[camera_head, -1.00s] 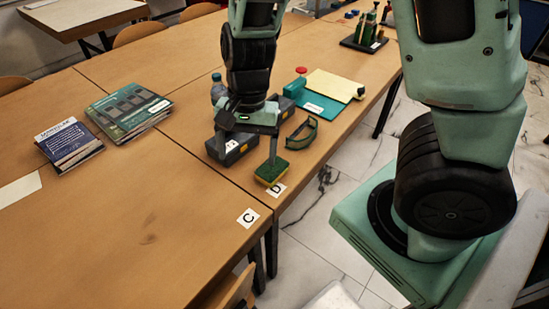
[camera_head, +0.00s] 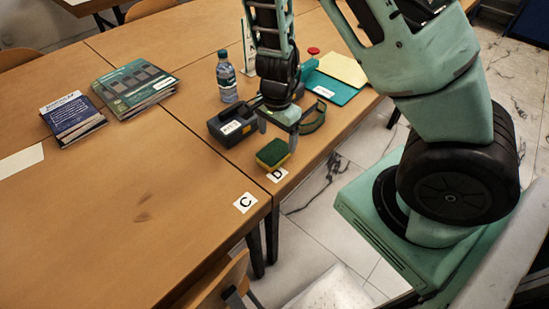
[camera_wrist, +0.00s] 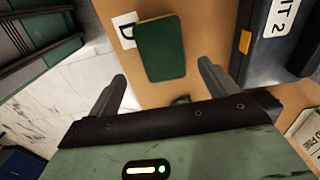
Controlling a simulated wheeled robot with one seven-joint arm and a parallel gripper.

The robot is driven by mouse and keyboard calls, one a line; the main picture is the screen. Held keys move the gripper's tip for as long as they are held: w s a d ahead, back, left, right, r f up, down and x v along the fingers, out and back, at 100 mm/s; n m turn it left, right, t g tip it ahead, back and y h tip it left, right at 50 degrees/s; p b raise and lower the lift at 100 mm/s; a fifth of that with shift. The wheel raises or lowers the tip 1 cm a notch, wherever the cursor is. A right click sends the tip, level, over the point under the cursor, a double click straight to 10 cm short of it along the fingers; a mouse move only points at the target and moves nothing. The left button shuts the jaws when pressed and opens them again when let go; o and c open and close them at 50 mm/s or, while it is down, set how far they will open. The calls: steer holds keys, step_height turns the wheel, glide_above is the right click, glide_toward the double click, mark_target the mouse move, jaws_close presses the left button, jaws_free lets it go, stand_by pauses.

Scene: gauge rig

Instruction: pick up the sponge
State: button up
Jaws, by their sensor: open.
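The sponge (camera_head: 272,153), green on top with a yellow layer below, lies on the wooden table near its edge, by the card marked D (camera_head: 278,175). In the wrist view the sponge (camera_wrist: 161,49) lies beyond the fingertips, toward the top of the picture, near the D card (camera_wrist: 124,30). My gripper (camera_head: 278,139) is above the table, just behind the sponge in the head view. In the wrist view my gripper (camera_wrist: 162,73) has its two fingers wide apart with nothing between them.
A dark case (camera_head: 234,124) stands left of my gripper, with a bottle (camera_head: 227,77) behind it. Goggles (camera_head: 313,117) lie to the right. A teal folder (camera_head: 331,87) lies farther back. Books (camera_head: 135,88) lie at left. The table around the C card (camera_head: 245,202) is clear.

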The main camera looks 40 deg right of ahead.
mark_target(274, 151)
steer(key=shift+w+a+f+b, duration=0.15)
steer(key=shift+f+b, duration=0.35)
steer(key=shift+f, duration=1.1)
steer(key=shift+w+a+f+b, duration=0.15)
steer(key=shift+f+b, duration=0.3)
steer(key=shift+f, duration=1.1)
steer(key=shift+s, duration=0.1)
steer(key=c, duration=1.1)
steer(key=shift+c, duration=0.2)
steer(key=shift+r, duration=0.1)
step_height(274, 151, up, 10)
steer(key=p, duration=0.4)
steer(key=shift+o, duration=0.7)
